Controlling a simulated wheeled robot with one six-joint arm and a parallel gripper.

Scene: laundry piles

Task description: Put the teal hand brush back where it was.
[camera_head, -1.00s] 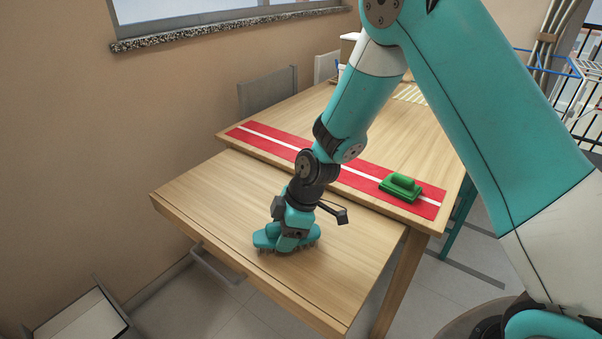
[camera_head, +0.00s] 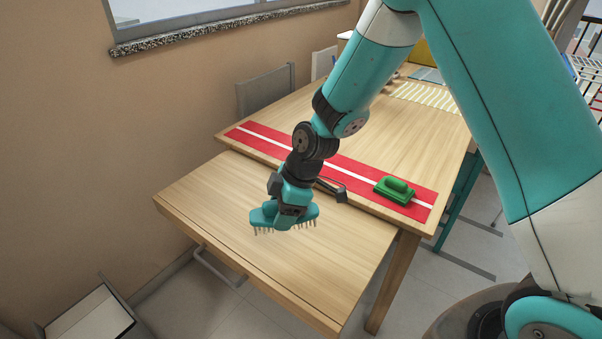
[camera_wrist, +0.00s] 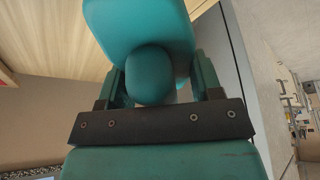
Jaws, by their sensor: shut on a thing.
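The teal hand brush (camera_head: 264,216) is in my gripper (camera_head: 290,212), bristles pointing down, held above the bare wooden table nearest me. In the wrist view the brush (camera_wrist: 140,30) fills the top middle, with its rounded part between the two fingers of my gripper (camera_wrist: 152,85). My gripper is shut on it. Part of the brush is hidden behind the gripper in the head view.
A red mat with a white stripe (camera_head: 262,140) lies along the near edge of the farther table (camera_head: 390,145). The near table (camera_head: 225,185) is otherwise clear. A grey chair (camera_head: 266,90) stands by the wall.

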